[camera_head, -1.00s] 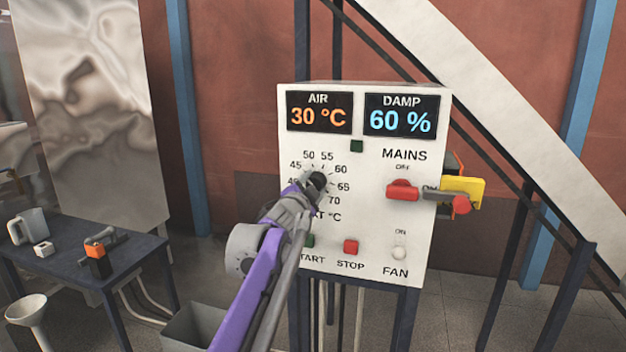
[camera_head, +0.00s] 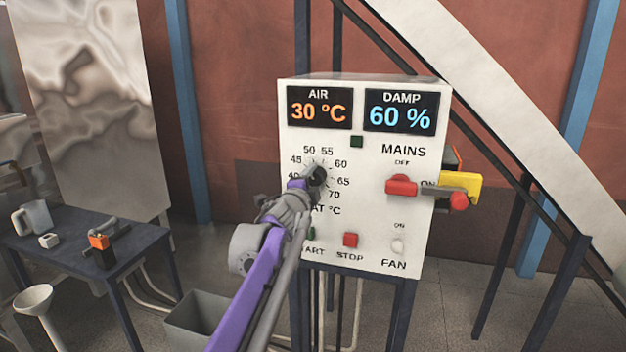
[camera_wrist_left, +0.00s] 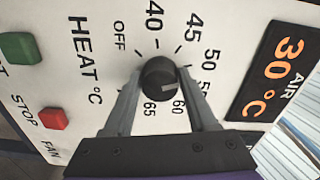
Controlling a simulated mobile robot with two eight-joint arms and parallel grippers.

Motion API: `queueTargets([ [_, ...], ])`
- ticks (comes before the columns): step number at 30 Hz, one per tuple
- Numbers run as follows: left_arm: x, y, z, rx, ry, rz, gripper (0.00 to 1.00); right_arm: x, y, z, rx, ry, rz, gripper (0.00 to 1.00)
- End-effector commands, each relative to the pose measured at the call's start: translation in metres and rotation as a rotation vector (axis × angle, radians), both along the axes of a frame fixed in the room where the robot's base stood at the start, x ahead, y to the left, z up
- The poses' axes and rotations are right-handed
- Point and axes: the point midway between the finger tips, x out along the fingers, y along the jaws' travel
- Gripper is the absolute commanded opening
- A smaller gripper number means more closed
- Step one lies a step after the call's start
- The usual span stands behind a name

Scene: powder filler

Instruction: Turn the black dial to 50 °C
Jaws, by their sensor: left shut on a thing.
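The black dial (camera_head: 318,174) sits on the white control panel (camera_head: 418,262), inside a ring of temperature numbers. The AIR display (camera_head: 319,108) reads 30 °C. My left gripper (camera_head: 303,188) reaches the dial from the lower left and hides part of the scale in the head view. In the left wrist view the two fingers of the gripper (camera_wrist_left: 162,80) stand on either side of the dial (camera_wrist_left: 158,74) and are shut on it. A pale mark shows on the dial face, but its exact reading is unclear. My right gripper is not in view.
The red MAINS switch (camera_head: 401,186) and a yellow part (camera_head: 459,187) are right of the dial. A green START button (camera_wrist_left: 19,48) and red STOP button (camera_head: 350,240) lie below it. A dark table (camera_head: 60,252) with small items stands at left.

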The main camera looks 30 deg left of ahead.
Motion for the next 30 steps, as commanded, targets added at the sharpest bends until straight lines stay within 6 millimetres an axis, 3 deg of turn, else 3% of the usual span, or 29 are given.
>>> queueTargets([
  [8,0.000,0.000,0.001,0.000,-0.001,-0.002,0.02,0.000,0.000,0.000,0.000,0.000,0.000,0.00],
  [9,0.000,0.000,0.001,-0.001,-0.002,-0.002,0.61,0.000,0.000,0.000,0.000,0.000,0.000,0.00],
  [14,0.000,0.000,0.000,-0.001,-0.001,-0.001,0.88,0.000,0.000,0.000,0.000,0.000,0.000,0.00],
  [23,-0.001,0.000,0.000,-0.001,0.000,-0.001,0.88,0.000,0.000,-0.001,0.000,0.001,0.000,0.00],
  [30,-0.030,-0.007,-0.002,-0.001,0.001,0.000,0.88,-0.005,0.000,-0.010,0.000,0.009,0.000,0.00],
])
